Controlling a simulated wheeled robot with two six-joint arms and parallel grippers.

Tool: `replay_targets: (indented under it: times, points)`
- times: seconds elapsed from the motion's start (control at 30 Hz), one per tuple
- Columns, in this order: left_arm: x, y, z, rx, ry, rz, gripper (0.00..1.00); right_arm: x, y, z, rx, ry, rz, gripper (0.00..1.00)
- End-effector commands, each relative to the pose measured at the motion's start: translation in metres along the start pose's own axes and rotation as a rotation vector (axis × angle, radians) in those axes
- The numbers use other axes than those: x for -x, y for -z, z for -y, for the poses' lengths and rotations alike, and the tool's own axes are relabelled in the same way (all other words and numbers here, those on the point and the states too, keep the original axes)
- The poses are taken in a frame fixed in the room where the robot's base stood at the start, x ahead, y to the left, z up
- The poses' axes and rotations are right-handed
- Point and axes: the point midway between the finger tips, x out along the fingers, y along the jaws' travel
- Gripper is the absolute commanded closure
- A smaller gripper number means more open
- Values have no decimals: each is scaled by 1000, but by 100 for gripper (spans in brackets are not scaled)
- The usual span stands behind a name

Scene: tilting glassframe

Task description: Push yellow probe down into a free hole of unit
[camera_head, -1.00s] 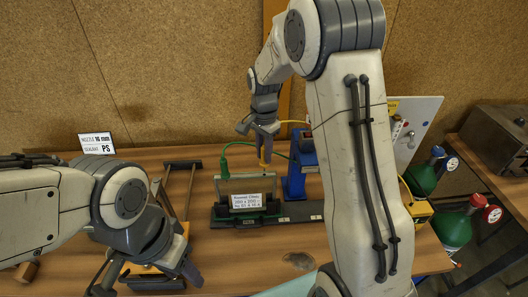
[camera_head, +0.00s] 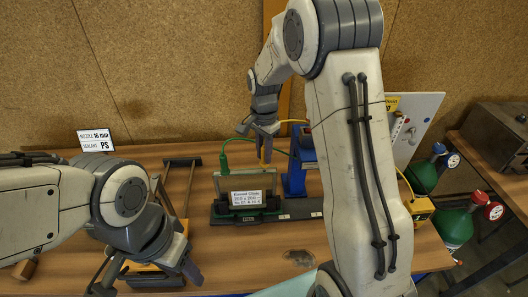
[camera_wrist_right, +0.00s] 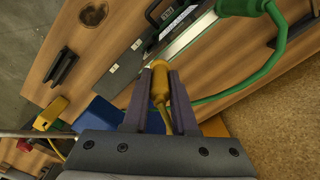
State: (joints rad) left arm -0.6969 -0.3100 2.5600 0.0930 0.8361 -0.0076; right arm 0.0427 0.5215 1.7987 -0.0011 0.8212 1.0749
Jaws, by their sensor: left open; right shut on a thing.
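My right gripper (camera_head: 265,128) is shut on the yellow probe (camera_head: 265,157) and holds it pointing down at the unit's upper edge. In the right wrist view the yellow probe (camera_wrist_right: 159,86) sits between the two fingers, its tip close to the edge of the unit (camera_wrist_right: 190,34). I cannot tell whether the tip is in a hole. The unit (camera_head: 225,183) stands in a dark holder behind a white label card. A green probe (camera_head: 223,164) is at its upper left corner, with a green hose. My left gripper (camera_head: 148,281) is open at the front left, apart from the unit.
A blue stand (camera_head: 297,172) is close to the right of the unit. A clamp-like tool (camera_head: 180,185) lies to the left on the wooden table. A yellow box (camera_head: 419,211) and green gas cylinders (camera_head: 455,226) are at the right. Bare table lies in front of the unit.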

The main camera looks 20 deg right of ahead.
Motion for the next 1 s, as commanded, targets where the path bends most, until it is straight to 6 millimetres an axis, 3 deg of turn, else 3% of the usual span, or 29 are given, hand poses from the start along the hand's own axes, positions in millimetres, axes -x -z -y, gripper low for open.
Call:
replay_targets:
  times: [0.97,1.0]
  points:
    - [-16,-1,1,0,0,0,50,-25,0,0,0,-1,0,100]
    - [-16,-1,1,0,0,0,50,-25,0,0,0,0,0,67]
